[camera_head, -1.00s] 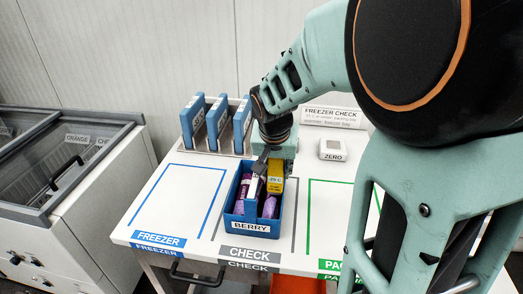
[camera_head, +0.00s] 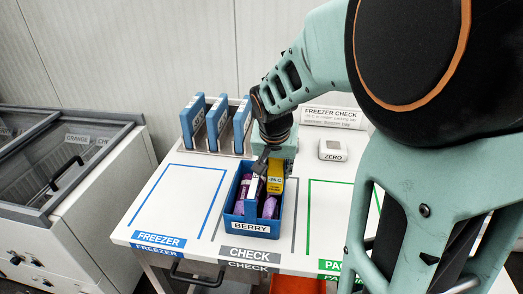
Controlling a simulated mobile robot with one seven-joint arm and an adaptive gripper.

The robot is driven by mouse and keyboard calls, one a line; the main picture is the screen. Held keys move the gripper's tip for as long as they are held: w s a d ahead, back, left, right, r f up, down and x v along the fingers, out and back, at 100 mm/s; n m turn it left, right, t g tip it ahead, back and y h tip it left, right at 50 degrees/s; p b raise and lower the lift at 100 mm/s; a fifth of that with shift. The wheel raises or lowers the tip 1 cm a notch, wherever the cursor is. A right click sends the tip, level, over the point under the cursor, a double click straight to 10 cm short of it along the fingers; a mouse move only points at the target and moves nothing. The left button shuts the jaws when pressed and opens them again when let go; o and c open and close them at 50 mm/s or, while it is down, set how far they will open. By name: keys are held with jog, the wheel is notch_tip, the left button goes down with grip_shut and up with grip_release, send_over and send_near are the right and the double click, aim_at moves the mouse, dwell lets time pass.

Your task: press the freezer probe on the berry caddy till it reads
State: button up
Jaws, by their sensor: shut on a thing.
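The blue berry caddy (camera_head: 234,217) stands in the grey-outlined CHECK zone, its BERRY label facing front. Purple packs (camera_head: 270,207) lie inside it. The yellow freezer probe (camera_head: 275,169) is upright at the caddy's back right, over or among the packs. Its small display (camera_head: 275,181) shows characters that look like -25 C, too small to be sure. My gripper (camera_head: 262,167) reaches down at the caddy's back and is shut on the probe. The fingertips and the probe's lower end are partly hidden, so I cannot see its exact contact.
Several blue panels (camera_head: 218,122) stand in a rack behind. A ZERO device (camera_head: 333,149) and a FREEZER CHECK sign (camera_head: 333,116) are at the back right. The FREEZER zone (camera_head: 184,202) is empty. The green PACK zone is partly hidden by my arm. A chest freezer (camera_head: 75,160) stands left.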

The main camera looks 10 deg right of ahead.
jog(key=shift+r+p, duration=4.5)
jog(key=shift+r, duration=2.5)
jog(key=shift+f, duration=0.1)
